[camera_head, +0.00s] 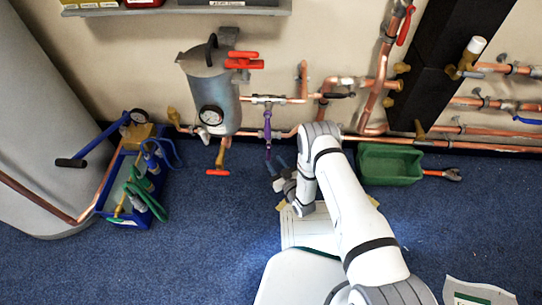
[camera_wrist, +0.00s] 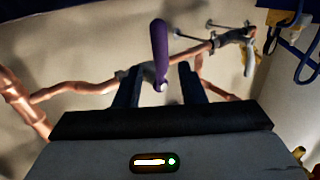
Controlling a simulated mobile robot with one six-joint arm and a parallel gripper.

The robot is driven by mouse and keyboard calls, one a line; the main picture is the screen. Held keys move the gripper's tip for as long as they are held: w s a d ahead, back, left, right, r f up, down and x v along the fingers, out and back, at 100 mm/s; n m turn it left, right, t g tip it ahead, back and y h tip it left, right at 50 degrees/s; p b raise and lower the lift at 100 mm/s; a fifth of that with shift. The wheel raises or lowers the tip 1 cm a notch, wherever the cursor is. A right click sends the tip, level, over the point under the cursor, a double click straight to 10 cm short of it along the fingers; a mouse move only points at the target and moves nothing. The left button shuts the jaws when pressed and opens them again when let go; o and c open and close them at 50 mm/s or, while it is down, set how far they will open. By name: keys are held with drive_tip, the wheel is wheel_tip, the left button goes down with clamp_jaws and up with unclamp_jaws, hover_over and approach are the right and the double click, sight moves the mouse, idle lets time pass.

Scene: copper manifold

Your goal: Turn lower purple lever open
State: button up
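The purple lever (camera_head: 267,128) hangs down from a valve on the copper pipes by the wall, crossing the lower horizontal pipe. In the wrist view the purple lever (camera_wrist: 160,50) appears between the two dark fingers, with a clear gap on each side. My gripper (camera_head: 276,164) is just below the lever's lower end in the head view. My gripper (camera_wrist: 160,72) is open, with nothing held. Contact with the lever is not visible, and how deep the lever sits between the fingers cannot be told.
A grey tank (camera_head: 211,88) with a gauge and red levers stands left of the purple lever. A green bin (camera_head: 390,166) lies on the floor to the right. A blue crate (camera_head: 128,217) with tools is at the left. Blue carpet between is clear.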

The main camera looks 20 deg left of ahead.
sight(269, 154)
drive_tip(key=shift+b+x, duration=0.9)
drive_tip(key=shift+x, duration=1.9)
drive_tip(key=shift+c, duration=0.6)
clamp_jaws()
drive_tip(key=shift+d, duration=0.1)
